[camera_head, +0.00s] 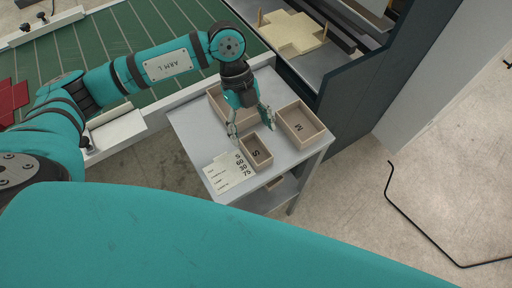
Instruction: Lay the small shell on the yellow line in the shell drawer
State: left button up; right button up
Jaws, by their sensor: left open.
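The small shell (257,152), an open tan box marked S, stands upright on a grey side table near its front edge. My left gripper (251,127) points down with its fingers spread, empty, just behind and above the small shell. One fingertip shows by the shell's left rear corner and the other to its right rear. I cannot tell whether either finger touches it. I can make out no yellow line, and no drawer that I can identify as the shell drawer. My right gripper is out of view.
A larger box marked M (299,125) stands to the right, and another box (222,104) behind, partly hidden by my gripper. A printed card (229,173) lies left of the small shell. A machine holding a cream cross-shaped blank (293,34) stands behind. A green lined surface (110,38) lies at left.

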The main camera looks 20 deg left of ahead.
aim_at(259, 157)
pick_arm(q)
jog(key=shift+s+d+f, duration=0.1)
jog(key=shift+s+f, duration=0.1)
jog(key=shift+f, duration=0.05)
jog(key=p+x, duration=0.2)
jog(key=x, duration=0.1)
jog(key=shift+s+d+f, duration=0.15)
jog(key=shift+s+f, duration=0.1)
jog(key=shift+d+f, duration=0.1)
jog(key=shift+f, duration=0.35)
jog(key=shift+c, duration=1)
jog(key=c, duration=0.9)
jog(key=shift+c, duration=0.2)
